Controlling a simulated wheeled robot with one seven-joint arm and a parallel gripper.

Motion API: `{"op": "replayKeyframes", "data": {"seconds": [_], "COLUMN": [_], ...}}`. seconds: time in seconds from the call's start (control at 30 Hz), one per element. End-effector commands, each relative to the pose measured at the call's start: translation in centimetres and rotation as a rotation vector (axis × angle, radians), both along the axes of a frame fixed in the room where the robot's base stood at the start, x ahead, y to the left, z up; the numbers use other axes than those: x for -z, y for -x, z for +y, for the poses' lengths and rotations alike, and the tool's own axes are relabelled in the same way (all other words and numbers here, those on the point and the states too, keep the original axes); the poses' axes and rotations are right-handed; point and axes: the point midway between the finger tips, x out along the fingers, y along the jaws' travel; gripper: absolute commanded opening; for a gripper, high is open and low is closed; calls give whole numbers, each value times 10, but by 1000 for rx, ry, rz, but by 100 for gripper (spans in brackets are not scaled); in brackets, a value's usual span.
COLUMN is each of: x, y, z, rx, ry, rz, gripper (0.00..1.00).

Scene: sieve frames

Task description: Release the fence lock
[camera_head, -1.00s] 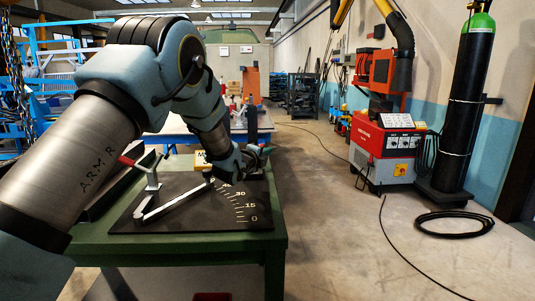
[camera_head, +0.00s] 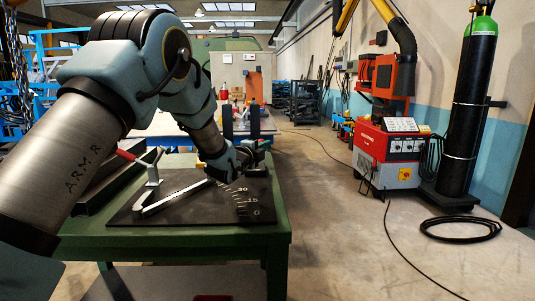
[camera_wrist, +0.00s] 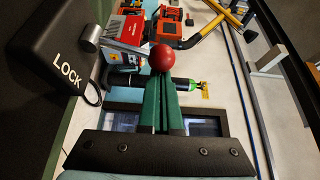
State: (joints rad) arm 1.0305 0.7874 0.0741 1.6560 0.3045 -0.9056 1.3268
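In the wrist view a black box marked LOCK (camera_wrist: 65,60) stands at the upper left. A grey lever (camera_wrist: 120,47) runs from its pivot to a round red knob (camera_wrist: 163,57). My gripper (camera_wrist: 163,82) has its two green fingers close together, pointing at the knob. The knob overlaps the fingertips in the picture; whether they touch is unclear. In the head view my gripper (camera_head: 240,163) is low over the right back of a black plate (camera_head: 185,212) with an angle scale. A silver bar (camera_head: 177,198) lies across the plate. The lock lever is hidden there.
The plate sits on a green table (camera_head: 180,240). A red-handled clamp (camera_head: 152,170) stands at its left. A red machine (camera_head: 388,155) and a dark gas cylinder (camera_head: 470,100) stand at the right. The floor between is clear except for cables.

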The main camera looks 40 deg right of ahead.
Motion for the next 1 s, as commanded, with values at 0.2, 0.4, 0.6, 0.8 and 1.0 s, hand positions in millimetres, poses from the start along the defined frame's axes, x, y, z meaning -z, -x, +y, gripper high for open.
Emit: {"op": "replayKeyframes", "data": {"seconds": [0.2,0.4,0.6,0.8,1.0], "x": [1,-2,-2,-3,-3], "y": [-12,-20,-28,-33,-35], "z": [12,23,33,38,41], "rx": [-6,-5,-6,-5,-5], "ry": [24,22,19,21,20], "rz": [13,15,15,16,16], "gripper": [0,0,0,0,0]}}
